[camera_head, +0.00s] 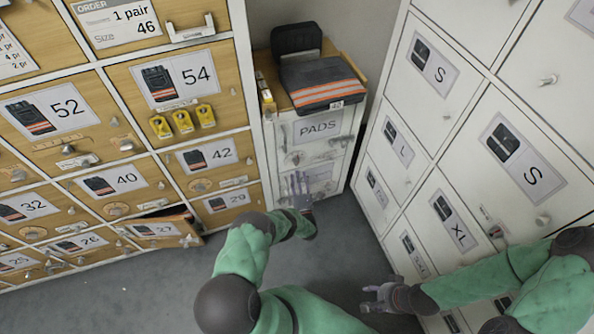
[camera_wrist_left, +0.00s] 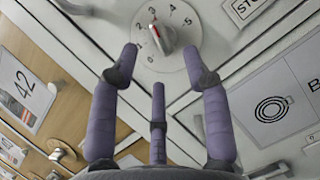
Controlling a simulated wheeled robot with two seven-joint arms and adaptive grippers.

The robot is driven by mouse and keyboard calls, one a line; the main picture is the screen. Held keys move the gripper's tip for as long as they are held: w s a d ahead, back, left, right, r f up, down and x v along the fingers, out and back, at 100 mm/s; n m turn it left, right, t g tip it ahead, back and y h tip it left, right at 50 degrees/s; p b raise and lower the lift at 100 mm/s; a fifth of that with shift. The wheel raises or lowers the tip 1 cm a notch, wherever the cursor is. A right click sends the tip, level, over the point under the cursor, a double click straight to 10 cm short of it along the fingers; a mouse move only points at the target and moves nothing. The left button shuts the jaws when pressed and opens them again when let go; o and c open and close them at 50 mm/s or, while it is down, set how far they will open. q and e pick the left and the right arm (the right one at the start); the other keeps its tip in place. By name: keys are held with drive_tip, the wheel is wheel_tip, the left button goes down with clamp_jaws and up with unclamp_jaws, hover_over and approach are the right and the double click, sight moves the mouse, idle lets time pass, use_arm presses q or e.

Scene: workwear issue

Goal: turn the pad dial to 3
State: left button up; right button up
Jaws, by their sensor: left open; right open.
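The pad dial (camera_wrist_left: 168,40) shows in the left wrist view as a round pale plate with numbers around a grey knob. The knob has a red mark on its upper left side, near the low numbers; its exact setting is unclear. My left gripper (camera_wrist_left: 160,75) is open, its purple fingers pointing at the dial, one to each side of the knob, with nothing between them. In the head view my left gripper (camera_head: 301,188) is in front of the cabinet labelled PADS (camera_head: 318,127). My right gripper (camera_head: 383,296) is open and empty, low in front of the white lockers.
Wooden numbered drawers (camera_head: 190,75) stand to the left; the one marked 27 (camera_head: 165,229) is partly open. White lockers (camera_head: 430,75) stand close on the right. Folded dark workwear with orange stripes (camera_head: 318,83) lies on the PADS cabinet. Grey floor (camera_head: 335,235) is clear between.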

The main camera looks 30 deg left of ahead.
use_arm(q)
drive_tip(key=v, duration=0.8)
drive_tip(key=shift+w, duration=0.1)
drive_tip(key=w+d+m+g+h+p, duration=0.1)
drive_tip(key=w+d+m+h+p, duration=0.1)
drive_tip(key=w+m+h, duration=0.4)
drive_tip(key=s+d+r+m+g+h+p, duration=0.2)
drive_tip(key=d+m+g+h, duration=0.45)
drive_tip(key=m, duration=0.75)
drive_tip(key=s+d+r+m+g+h+p, duration=0.1)
drive_tip(key=s+d+r+m+g+h, duration=0.1)
drive_tip(key=s, duration=0.7)
drive_tip(key=s+d+r+m+g+h+p, duration=0.1)
drive_tip(key=s+d+r+m+g, duration=0.3)
drive_tip(key=s+r+m, duration=0.5)
drive_tip(key=s+d+r+m+g+h+p, duration=0.1)
drive_tip(key=s+d+r+m+g+h, duration=0.2)
drive_tip(key=s+d+r+m, duration=0.3)
drive_tip(key=s, duration=0.5)
drive_tip(key=shift+d+m, duration=0.3)
